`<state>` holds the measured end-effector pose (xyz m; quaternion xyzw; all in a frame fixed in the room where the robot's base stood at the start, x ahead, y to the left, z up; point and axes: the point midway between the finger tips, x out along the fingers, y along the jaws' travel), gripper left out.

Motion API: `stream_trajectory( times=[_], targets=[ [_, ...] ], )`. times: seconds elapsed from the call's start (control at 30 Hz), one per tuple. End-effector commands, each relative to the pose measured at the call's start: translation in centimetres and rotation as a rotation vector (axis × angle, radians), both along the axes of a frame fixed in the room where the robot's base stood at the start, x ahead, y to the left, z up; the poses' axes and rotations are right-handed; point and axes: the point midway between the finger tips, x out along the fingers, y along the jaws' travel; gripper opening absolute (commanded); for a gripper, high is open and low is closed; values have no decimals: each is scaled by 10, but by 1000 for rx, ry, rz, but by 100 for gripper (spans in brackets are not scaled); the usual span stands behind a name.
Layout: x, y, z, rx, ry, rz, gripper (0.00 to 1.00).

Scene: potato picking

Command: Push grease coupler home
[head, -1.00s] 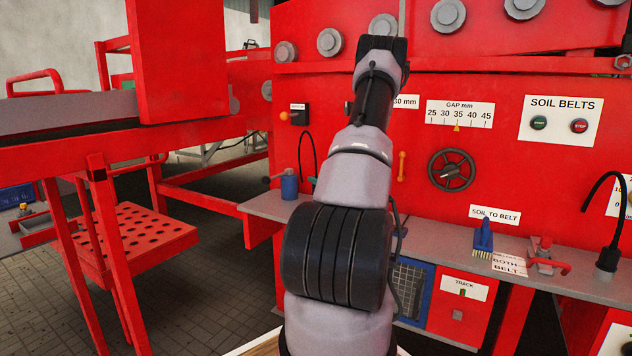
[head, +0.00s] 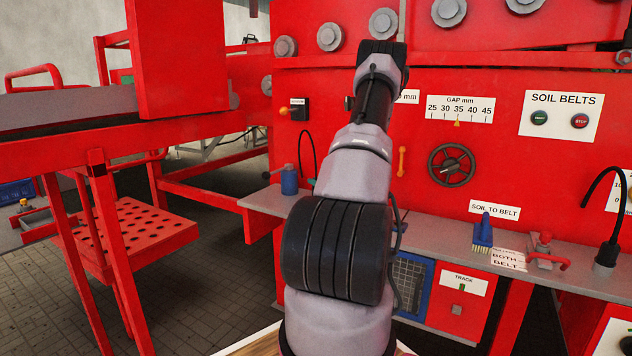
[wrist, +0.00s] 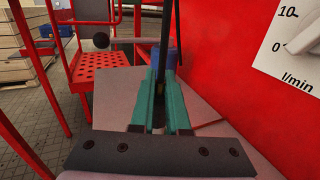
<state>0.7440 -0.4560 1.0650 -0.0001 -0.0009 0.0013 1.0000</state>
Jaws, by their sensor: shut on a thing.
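In the wrist view my gripper (wrist: 161,80) has its teal fingers closed around a dark, slim piece, which I take to be the grease coupler; the fingers hide most of it. A black hose (wrist: 167,35) rises upright from between the fingers. Part of a blue pot (wrist: 174,58) shows just behind the fingertips. In the head view the blue pot (head: 289,181) stands on the grey shelf with a side lever, and a thin black hose (head: 304,143) arcs above it. The coupler's seat is not visible.
The red machine wall runs close on the right in the wrist view, with an l/min sign (wrist: 293,40). The grey shelf (head: 430,232) carries a blue brush (head: 483,236) and a red clamp (head: 545,252). A red perforated step (head: 135,236) stands at left.

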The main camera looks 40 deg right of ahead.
Motion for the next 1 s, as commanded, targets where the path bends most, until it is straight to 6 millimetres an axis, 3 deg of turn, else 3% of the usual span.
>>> stream_trajectory(
  times=[0.07,0.1,0.17,0.2,0.57,1.0],
  targets=[
    [0,0,-2,0,0,0,0],
    [0,0,-2,0,-1,0,21],
    [0,0,-1,0,-1,0,44],
    [0,0,-1,0,0,0,48],
    [-5,0,-2,1,0,-1,48],
    [-84,-1,-2,2,1,-3,48]
  ],
)
